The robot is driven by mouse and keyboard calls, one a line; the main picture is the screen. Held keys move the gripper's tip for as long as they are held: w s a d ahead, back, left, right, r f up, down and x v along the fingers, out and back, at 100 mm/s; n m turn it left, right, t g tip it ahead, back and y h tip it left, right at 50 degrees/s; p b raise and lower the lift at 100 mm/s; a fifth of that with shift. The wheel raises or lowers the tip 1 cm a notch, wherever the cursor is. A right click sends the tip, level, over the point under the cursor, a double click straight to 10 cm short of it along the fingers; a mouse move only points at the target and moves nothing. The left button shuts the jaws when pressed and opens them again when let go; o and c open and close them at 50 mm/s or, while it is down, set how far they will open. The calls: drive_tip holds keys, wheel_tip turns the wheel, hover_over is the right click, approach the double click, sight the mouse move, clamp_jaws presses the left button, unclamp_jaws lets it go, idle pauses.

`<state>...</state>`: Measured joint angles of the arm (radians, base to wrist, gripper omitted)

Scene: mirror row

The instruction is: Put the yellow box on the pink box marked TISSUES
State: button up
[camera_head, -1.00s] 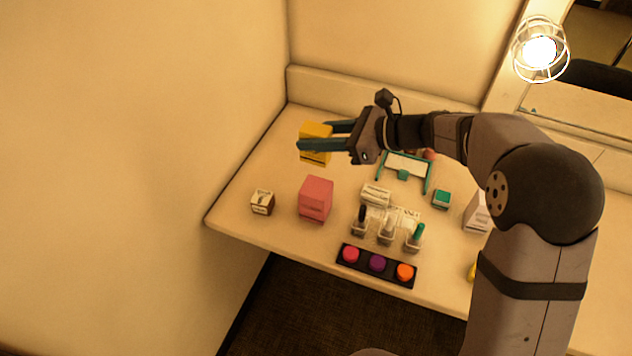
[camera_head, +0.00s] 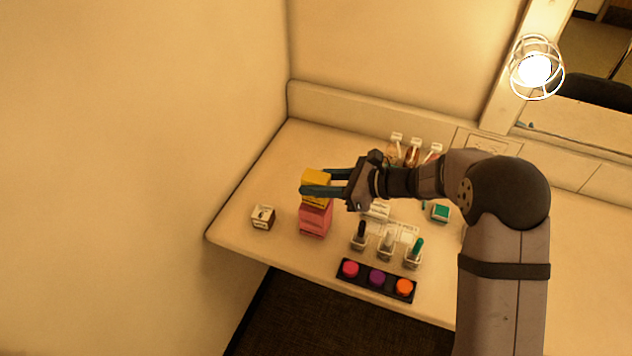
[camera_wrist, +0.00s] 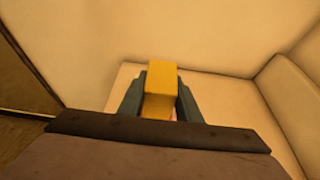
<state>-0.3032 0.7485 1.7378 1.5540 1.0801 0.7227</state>
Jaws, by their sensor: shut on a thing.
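The yellow box (camera_head: 316,176) is between the two teal fingers of my gripper (camera_head: 322,184), which is shut on it. The pink box (camera_head: 315,219) stands on the counter directly below it in the head view. The yellow box overlaps the top of the pink box there; I cannot tell whether they touch. In the wrist view the yellow box (camera_wrist: 160,90) sits upright between the fingers of my gripper (camera_wrist: 161,98), and a sliver of pink shows below it. The pink box's marking is too small to read.
A small white and brown box (camera_head: 263,217) stands left of the pink box. Right of it are several small bottles in clear holders (camera_head: 387,245). A black tray (camera_head: 376,281) with three coloured discs lies in front.

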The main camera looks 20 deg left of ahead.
drive_tip(key=shift+f, duration=0.2)
drive_tip(key=shift+f, duration=0.15)
drive_tip(key=shift+f, duration=0.15)
drive_tip(key=o, duration=1.1)
drive_tip(key=shift+r, duration=0.3)
drive_tip(key=b+v, duration=0.2)
drive_tip(key=v, duration=1)
drive_tip(key=shift+f, duration=0.1)
